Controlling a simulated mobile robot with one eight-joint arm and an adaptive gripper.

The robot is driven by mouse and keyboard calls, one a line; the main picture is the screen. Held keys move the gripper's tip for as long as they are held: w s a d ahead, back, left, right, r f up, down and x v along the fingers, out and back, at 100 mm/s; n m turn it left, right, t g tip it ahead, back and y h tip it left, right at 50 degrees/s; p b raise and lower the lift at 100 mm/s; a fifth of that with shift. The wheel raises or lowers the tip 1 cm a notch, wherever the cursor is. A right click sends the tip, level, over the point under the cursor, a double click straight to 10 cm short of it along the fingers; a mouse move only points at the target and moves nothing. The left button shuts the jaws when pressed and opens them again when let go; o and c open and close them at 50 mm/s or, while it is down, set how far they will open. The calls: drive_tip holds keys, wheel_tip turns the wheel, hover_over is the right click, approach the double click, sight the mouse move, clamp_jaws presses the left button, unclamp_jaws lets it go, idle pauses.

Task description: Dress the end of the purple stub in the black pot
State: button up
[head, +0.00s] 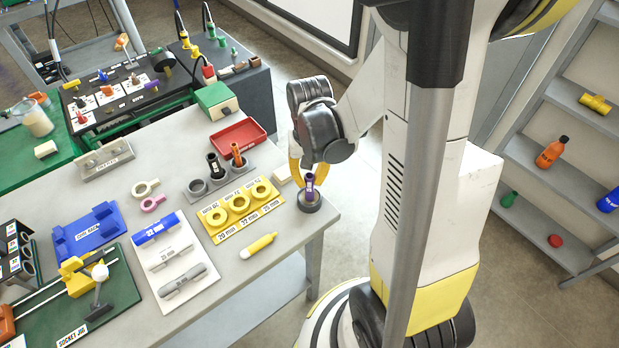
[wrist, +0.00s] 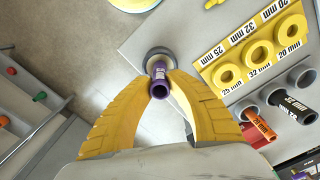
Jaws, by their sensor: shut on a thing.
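The purple stub (head: 310,185) is upright between the yellow fingers of my gripper (head: 305,174), at the front right corner of the table. The wrist view shows the stub (wrist: 160,88) end-on, with the fingers of my gripper (wrist: 159,80) shut on its sides. The black pot (head: 309,205) stands on the table right below the stub, and its round rim (wrist: 149,54) shows beyond the stub in the wrist view. The stub's lower end meets the pot's mouth in the head view. I cannot tell how deep it sits; that end is hidden.
A yellow block with several ring holes (head: 239,220) is left of the pot. Behind it, a grey rack (head: 219,193) holds a black stub (head: 215,165) and an orange stub (head: 237,155). The table edge is close to the pot.

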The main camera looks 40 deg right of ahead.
drive_tip(key=shift+f+b, duration=0.3)
drive_tip(key=shift+f, duration=0.05)
